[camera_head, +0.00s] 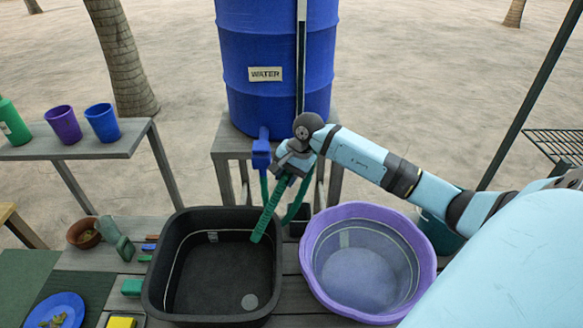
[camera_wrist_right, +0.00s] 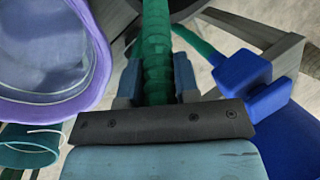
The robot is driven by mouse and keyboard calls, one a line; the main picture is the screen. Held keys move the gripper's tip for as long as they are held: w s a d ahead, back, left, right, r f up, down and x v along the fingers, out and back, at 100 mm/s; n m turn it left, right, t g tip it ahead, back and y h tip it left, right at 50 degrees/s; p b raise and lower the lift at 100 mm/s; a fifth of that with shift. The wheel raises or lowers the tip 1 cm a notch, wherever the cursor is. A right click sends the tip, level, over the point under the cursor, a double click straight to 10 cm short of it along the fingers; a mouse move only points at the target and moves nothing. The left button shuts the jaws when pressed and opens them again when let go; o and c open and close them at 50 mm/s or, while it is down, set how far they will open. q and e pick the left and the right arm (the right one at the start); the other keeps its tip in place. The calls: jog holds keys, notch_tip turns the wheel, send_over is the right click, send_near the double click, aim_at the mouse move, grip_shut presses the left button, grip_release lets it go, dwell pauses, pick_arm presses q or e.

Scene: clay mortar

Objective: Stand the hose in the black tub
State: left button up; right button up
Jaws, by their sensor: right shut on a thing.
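The green ribbed hose (camera_head: 268,212) runs from the blue tap (camera_head: 261,152) on the water barrel. My right gripper (camera_head: 285,178) is shut on the hose, which also shows between the fingers in the right wrist view (camera_wrist_right: 157,60). The hose's free end slants down to the left over the right rear part of the black tub (camera_head: 152,285). I cannot tell whether the end is below the rim or above it. The tub stands on the slatted table and looks empty, with a pale round spot on its floor. My left gripper is out of view.
A purple basin (camera_head: 428,270) with a clear interior stands close to the tub's right. The blue barrel (camera_head: 280,100) stands behind on a wooden stand. Left of the tub lie small blocks, a clay bowl (camera_head: 84,235) and a blue plate (camera_head: 72,297). Cups stand on the rear-left shelf (camera_head: 80,150).

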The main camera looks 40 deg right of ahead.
aim_at(271, 203)
jog(key=a+f, duration=0.1)
jog(key=f, duration=0.1)
jog(key=a+f+b, duration=0.1)
jog(key=a+f, duration=0.1)
jog(key=f, duration=0.1)
jog(key=shift+w+a+f, duration=0.1)
jog(key=shift+w+f, duration=0.2)
jog(key=b+x, duration=0.1)
jog(key=x, duration=0.1)
jog(key=a+b+x, duration=0.1)
jog(key=b+x, duration=0.3)
jog(key=shift+s+a+r, duration=0.15)
jog(key=shift+s, duration=0.2)
jog(key=shift+w+a+f+b, duration=0.1)
jog(key=shift+a+f+b, duration=0.5)
jog(key=shift+f+b, duration=0.3)
jog(key=shift+r, duration=0.1)
jog(key=o, duration=1.7)
jog(key=shift+p+v, duration=1.2)
jog(key=shift+v, duration=1.55)
jog(key=shift+a+p+v, duration=0.2)
jog(key=shift+p+v, duration=0.7)
jog(key=shift+v, duration=1.75)
jog(key=shift+w+r, duration=0.1)
jog(key=shift+w, duration=0.05)
